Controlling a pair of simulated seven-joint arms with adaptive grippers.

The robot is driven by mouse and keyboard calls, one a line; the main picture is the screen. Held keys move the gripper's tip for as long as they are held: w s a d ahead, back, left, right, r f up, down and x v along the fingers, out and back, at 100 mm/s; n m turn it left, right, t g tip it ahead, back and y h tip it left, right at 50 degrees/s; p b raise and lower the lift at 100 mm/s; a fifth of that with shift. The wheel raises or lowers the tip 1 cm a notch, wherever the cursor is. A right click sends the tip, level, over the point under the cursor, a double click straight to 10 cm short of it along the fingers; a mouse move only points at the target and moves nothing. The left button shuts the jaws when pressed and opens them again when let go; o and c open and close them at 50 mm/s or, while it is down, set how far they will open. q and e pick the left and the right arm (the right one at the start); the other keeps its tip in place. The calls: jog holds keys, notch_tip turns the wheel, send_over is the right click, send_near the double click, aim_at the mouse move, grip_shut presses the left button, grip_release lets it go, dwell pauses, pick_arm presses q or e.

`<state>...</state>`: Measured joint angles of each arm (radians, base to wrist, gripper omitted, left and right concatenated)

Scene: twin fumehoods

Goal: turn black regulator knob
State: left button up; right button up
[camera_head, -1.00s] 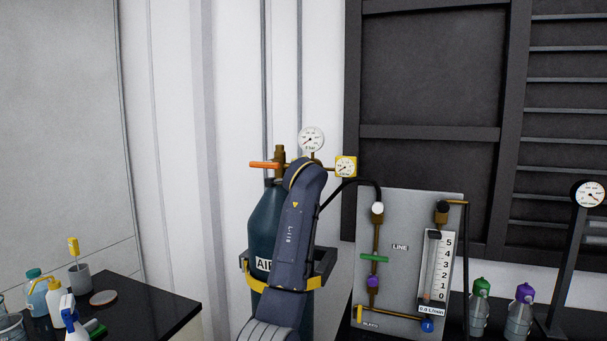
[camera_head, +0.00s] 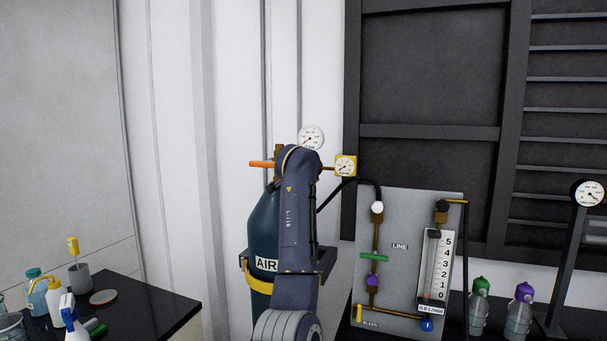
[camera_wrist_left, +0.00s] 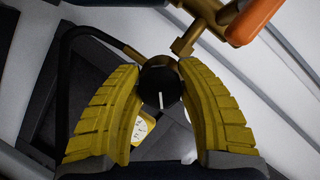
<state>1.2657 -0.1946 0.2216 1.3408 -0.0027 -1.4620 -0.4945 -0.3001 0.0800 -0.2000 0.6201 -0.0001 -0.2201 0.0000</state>
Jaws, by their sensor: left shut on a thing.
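The black regulator knob (camera_wrist_left: 161,88) with a white mark sits between the yellow fingers of my left gripper (camera_wrist_left: 160,76) in the left wrist view. The gripper is shut on the knob, with a finger against each side. The white mark points nearly straight down in that picture. In the head view my left arm covers the knob and the gripper. The brass regulator pipe (camera_wrist_left: 187,42) rises beyond the knob. The dark air cylinder (camera_head: 264,225) stands behind my arm, with a white round gauge (camera_head: 310,138) and a yellow square gauge (camera_head: 346,167) above it. My right gripper is not in view.
An orange handle (camera_head: 262,164) sticks out left of the regulator. A grey line panel (camera_head: 400,260) with valves and a flowmeter stands to the right. A dark bench (camera_head: 150,300) with bottles is at the lower left. A black hose (camera_head: 367,183) runs to the panel.

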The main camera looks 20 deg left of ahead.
pick_arm(q)
jog(key=o, duration=1.2)
jog(key=v, duration=1.2)
